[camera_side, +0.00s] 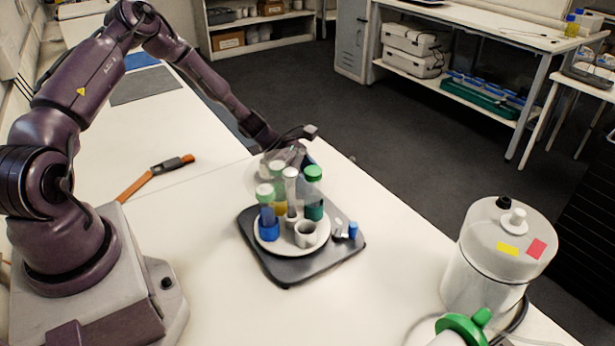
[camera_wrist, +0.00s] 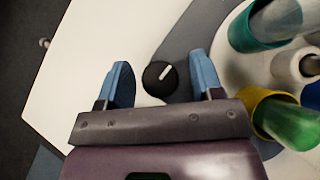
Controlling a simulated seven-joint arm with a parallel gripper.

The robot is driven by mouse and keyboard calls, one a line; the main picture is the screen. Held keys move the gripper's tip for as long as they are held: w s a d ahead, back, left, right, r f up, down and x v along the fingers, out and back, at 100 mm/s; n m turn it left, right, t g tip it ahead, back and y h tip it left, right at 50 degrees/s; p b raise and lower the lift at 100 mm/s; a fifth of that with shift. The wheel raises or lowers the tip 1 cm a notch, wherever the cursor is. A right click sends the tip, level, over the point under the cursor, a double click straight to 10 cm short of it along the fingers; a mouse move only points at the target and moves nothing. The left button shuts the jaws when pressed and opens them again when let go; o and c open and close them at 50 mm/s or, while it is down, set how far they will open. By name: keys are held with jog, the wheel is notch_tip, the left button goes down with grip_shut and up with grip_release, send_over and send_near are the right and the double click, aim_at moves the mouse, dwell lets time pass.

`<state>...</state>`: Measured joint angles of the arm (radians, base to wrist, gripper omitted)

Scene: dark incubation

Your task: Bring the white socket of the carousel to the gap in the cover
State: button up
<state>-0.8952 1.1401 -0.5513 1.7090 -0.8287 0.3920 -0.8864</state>
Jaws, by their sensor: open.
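The carousel is a pale round plate (camera_side: 270,246) on a dark base (camera_side: 287,272). It carries blue (camera_side: 269,229), yellow, white and teal (camera_side: 314,211) sockets with capped tubes. A white empty-looking cup (camera_side: 305,234) stands at its front. A clear, faint shape, perhaps the cover (camera_side: 262,180), shows behind the tubes; I cannot make out its gap. In the wrist view a black knob (camera_wrist: 159,78) with a white mark sits between the blue fingers of my open gripper (camera_wrist: 162,80). The fingers appear apart from it. In the side view my gripper is behind the carousel, partly hidden.
A large white lidded vessel (camera_side: 497,255) and a green-capped object (camera_side: 463,328) stand at the right front. The table between carousel and vessel is clear.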

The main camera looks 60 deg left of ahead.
jog(key=c, duration=0.9)
